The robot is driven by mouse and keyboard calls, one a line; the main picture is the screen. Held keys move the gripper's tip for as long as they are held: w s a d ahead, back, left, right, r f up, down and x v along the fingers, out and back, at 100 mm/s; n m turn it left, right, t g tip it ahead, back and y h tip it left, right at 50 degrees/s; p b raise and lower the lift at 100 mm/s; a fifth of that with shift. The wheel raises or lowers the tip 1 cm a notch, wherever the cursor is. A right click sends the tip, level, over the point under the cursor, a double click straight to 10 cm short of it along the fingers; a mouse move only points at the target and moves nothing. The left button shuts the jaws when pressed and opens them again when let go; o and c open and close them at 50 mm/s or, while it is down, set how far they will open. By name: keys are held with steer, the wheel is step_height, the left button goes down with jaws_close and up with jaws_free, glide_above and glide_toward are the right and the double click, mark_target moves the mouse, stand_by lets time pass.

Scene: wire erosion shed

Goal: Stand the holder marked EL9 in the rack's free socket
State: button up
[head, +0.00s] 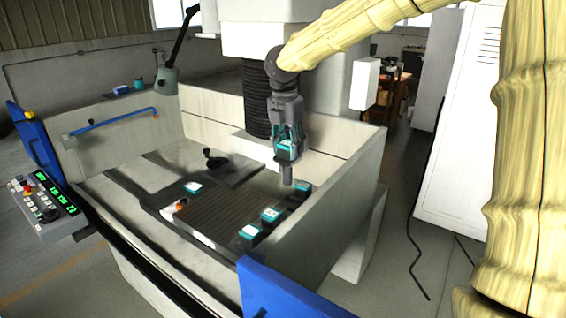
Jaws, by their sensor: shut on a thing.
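My gripper (288,138) is shut on a teal holder (286,153) with a pale label on top and a grey shank hanging down. It holds the holder roughly upright above the rack's far half. Its marking is too small to read, so I cannot tell whether it is EL9. The dark rack (285,209) runs along the right wall inside the machine tank. Teal holders stand in it at the far end (302,187), the middle (270,214) and the near end (250,232). A gap shows between the far and middle holders; the socket itself is not clear.
Another teal-edged block with a white top (193,187) sits left of the ribbed plate (215,210). A small orange and white item (180,206) lies nearby. The tank's right wall (335,205) rises close beside the rack. The dark column bellows (257,98) stand left of my gripper.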

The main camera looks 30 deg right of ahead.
steer(key=b, duration=0.1)
glide_above(290, 184)
steer(key=f, duration=0.6)
steer(key=shift+w+f, duration=0.1)
steer(key=shift+w, duration=0.3)
steer(key=shift+w+f, duration=0.2)
steer(key=shift+f, duration=0.15)
steer(key=shift+s+d+f+b, duration=0.1)
steer(key=shift+s+f+b, duration=0.2)
steer(key=shift+b, duration=0.25)
steer(key=shift+f, duration=0.2)
steer(key=shift+w+f+b, duration=0.2)
steer(key=shift+f+b, duration=0.2)
steer(key=shift+f, duration=0.05)
steer(key=shift+s, duration=0.1)
steer(key=shift+f+p, duration=0.15)
steer(key=shift+p, duration=0.15)
steer(key=shift+f, duration=0.2)
